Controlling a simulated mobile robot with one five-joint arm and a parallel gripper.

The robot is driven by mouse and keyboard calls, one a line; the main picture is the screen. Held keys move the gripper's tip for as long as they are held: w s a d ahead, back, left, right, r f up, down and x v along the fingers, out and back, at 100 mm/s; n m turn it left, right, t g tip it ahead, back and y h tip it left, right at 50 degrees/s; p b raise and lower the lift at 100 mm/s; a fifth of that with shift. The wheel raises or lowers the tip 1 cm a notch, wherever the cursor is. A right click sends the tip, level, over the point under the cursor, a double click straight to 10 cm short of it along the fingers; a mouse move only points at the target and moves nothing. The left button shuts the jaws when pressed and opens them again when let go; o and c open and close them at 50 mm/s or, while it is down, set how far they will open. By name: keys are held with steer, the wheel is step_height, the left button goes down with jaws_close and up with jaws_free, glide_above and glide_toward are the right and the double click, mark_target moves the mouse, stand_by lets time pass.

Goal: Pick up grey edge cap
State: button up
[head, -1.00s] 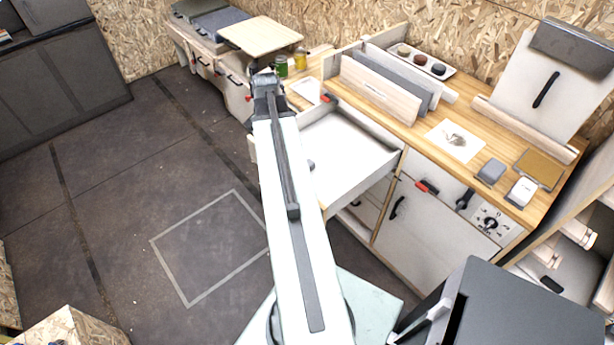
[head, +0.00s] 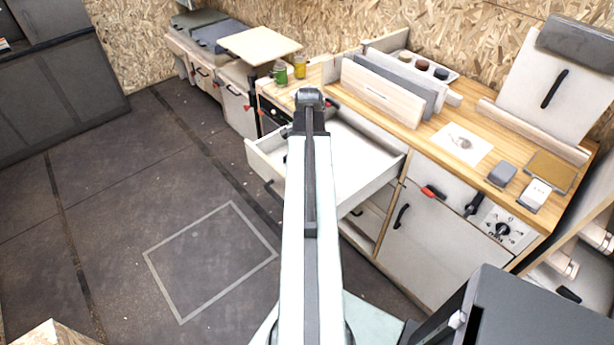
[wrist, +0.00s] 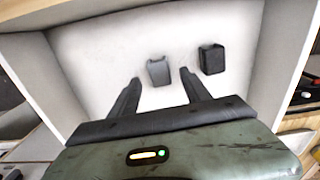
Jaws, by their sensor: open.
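A small grey piece (wrist: 158,71), likely the grey edge cap, lies on the white floor of the open drawer in the wrist view. A darker, almost black, box-like piece (wrist: 211,59) lies to its right. My gripper (wrist: 160,76) is open and empty, pointing into the drawer. In the picture the grey piece shows between and just beyond the fingertips; the gap to it is hard to judge. The dark piece is outside the right finger. In the head view my arm hides the gripper and both pieces.
The open drawer (head: 362,168) has raised white walls around my gripper. Above it is a wooden counter (head: 410,135) with upright boards (head: 381,92), a tray of small jars (head: 423,66) and green and yellow mugs (head: 280,72). Floor to the left is clear.

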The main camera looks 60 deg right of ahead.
step_height(320, 180, down, 4)
steer(key=shift+a+r+b, duration=0.1)
steer(key=shift+b, duration=1.1)
steer(key=shift+r, duration=0.2)
jaws_close()
step_height(320, 180, up, 10)
steer(key=p, duration=1)
